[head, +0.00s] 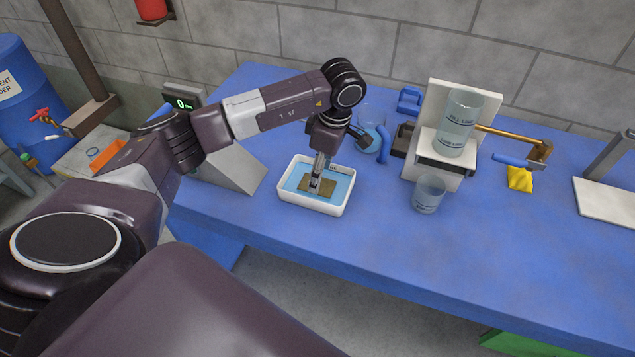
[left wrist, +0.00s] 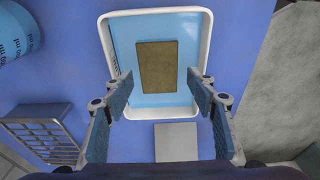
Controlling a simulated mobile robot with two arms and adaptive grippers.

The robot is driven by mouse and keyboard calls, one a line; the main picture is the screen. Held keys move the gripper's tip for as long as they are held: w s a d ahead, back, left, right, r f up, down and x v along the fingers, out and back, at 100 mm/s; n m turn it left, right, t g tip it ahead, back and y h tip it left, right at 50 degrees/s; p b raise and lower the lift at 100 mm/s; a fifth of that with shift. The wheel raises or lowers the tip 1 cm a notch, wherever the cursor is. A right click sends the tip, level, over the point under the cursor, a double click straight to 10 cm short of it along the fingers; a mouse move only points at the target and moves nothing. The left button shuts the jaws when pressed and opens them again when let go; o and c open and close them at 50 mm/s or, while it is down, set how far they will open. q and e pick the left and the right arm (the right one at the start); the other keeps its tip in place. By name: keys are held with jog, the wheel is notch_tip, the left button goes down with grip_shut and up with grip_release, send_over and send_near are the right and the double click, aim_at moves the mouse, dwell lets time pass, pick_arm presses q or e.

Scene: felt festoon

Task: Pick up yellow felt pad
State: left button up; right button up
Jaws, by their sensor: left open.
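A flat rectangular felt pad (head: 325,188), dull yellow-brown, lies in a white tray (head: 309,205) with a light blue inside. It also shows in the left wrist view (left wrist: 157,66), whole and uncovered, near the middle of the tray (left wrist: 105,42). My left gripper (head: 317,181) points down over the tray and hides part of the pad in the head view. In the left wrist view the left gripper (left wrist: 158,92) is open, its blue-padded fingers wide apart with nothing between them. Whether it touches the pad is unclear. My right gripper is not in view.
A scale-like unit with a green display (head: 182,103) stands left of the tray. A clear cup (head: 429,194) and a white stand (head: 430,172) bearing a larger beaker (head: 460,122) are to the right. A crumpled bright yellow piece (head: 520,179) lies farther right.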

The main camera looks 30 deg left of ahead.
pick_arm(q)
jog(key=f, duration=0.2)
jog(key=shift+a+f+p, duration=0.25)
jog(key=shift+f+p, duration=0.1)
jog(key=shift+p, duration=0.05)
jog(key=shift+f, duration=0.5)
jog(key=shift+w, duration=0.1)
jog(key=c, duration=0.7)
jog(key=shift+c, duration=1.1)
jog(key=shift+r, duration=0.1)
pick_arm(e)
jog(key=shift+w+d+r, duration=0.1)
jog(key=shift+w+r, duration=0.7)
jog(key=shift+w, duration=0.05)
